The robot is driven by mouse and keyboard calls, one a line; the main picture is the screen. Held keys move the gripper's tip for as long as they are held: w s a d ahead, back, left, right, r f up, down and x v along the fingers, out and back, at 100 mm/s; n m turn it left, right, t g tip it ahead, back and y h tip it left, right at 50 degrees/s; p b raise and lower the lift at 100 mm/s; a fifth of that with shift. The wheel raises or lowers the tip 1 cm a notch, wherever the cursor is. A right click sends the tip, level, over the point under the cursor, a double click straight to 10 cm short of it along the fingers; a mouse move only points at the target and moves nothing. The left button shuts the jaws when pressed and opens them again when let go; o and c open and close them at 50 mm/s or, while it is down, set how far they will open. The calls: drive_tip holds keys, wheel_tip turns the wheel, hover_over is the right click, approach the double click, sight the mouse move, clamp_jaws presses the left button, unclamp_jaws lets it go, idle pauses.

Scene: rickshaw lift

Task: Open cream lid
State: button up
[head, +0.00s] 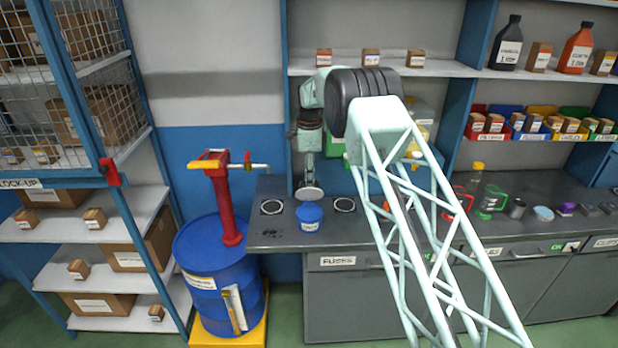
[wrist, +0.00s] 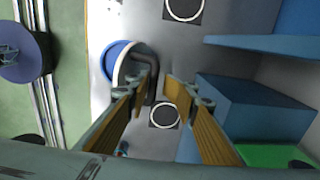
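A small blue cream tub (head: 309,218) with a white label stands on the grey bench; it also shows in the wrist view (wrist: 109,62). Its pale round lid (head: 310,193) is raised and tilted just above the tub's back edge, its flat face towards the head camera. In the wrist view the lid (wrist: 122,75) shows as a white rim beside the tub. My gripper (wrist: 158,88) points down behind the lid, its padded fingers apart. A dark bent shape lies between the fingers and the lid. Whether a finger touches the lid is unclear.
White-ringed pads (head: 271,206) (head: 344,204) lie either side of the tub. A blue barrel (head: 205,260) with a red pump (head: 228,200) stands to the left. Green (head: 490,203) and red jugs stand to the right. Shelves with small boxes hang above the bench.

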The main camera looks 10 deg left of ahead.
wheel_tip(320, 180, up, 13)
drive_tip(key=shift+s+f, duration=0.15)
drive_tip(key=shift+s, duration=0.15)
idle(0.8)
